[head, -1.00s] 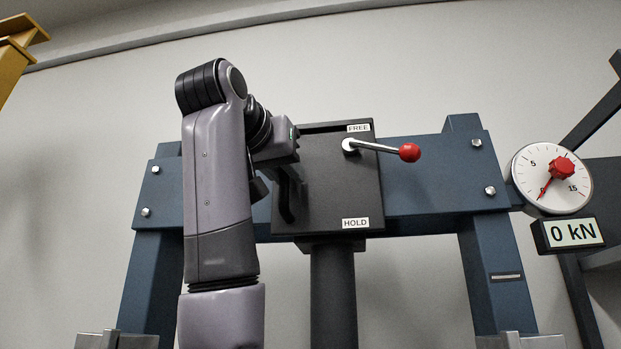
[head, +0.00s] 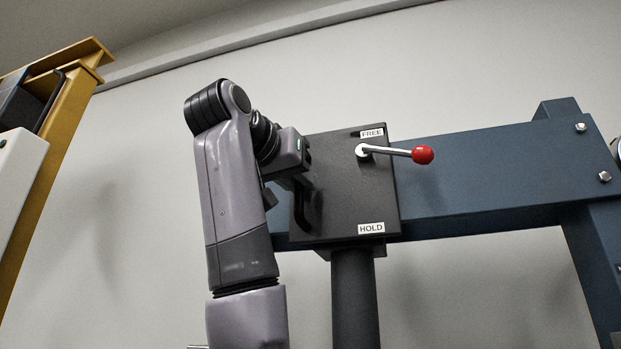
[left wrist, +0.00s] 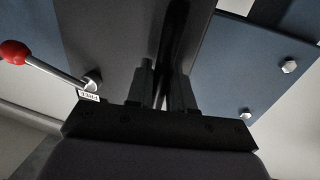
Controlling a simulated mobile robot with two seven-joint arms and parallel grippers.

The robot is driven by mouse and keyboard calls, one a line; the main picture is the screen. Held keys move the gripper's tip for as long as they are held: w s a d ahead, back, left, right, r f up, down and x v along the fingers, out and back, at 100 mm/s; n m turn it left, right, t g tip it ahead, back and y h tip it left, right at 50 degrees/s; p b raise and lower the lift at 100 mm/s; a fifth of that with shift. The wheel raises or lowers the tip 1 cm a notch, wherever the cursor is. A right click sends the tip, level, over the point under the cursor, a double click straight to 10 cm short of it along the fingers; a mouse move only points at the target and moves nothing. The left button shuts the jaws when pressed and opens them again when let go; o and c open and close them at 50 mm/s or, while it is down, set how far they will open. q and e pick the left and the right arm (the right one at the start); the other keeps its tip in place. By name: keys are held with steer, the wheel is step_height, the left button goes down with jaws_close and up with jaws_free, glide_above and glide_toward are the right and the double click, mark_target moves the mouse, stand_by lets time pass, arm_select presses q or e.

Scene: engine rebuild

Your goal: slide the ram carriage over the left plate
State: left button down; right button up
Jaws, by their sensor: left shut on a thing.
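The ram carriage (head: 345,215) is a dark box on the blue crossbeam, with FREE and HOLD labels and a dark ram column (head: 355,300) below it. Its red-knobbed lever (head: 422,155) points right, near the FREE label. My left gripper (head: 303,188) is shut on the dark handle at the carriage's left side. In the left wrist view the fingers (left wrist: 164,90) close around the handle, and the red knob (left wrist: 13,52) shows at left. No left plate can be made out; the area below the carriage is out of frame. My right gripper is not in view.
The blue crossbeam (head: 480,180) runs clear right of the carriage to the right upright (head: 600,260). My arm hides the beam's left end; its bolts (left wrist: 288,67) show in the left wrist view. A yellow frame (head: 45,180) and white panel (head: 18,175) stand at far left.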

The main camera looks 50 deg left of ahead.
arm_select(q)
steer(key=shift+s+a+r, duration=0.1)
steer(key=shift+s+a, duration=0.5)
steer(key=shift+a, duration=0.35)
steer(key=c, duration=1.3)
jaws_free()
steer(key=shift+o, duration=0.9)
steer(key=shift+s+a, duration=0.15)
steer(key=shift+a, duration=0.05)
steer(key=shift+d, duration=0.15)
steer(key=b+v, duration=0.2)
steer(key=v, duration=0.5)
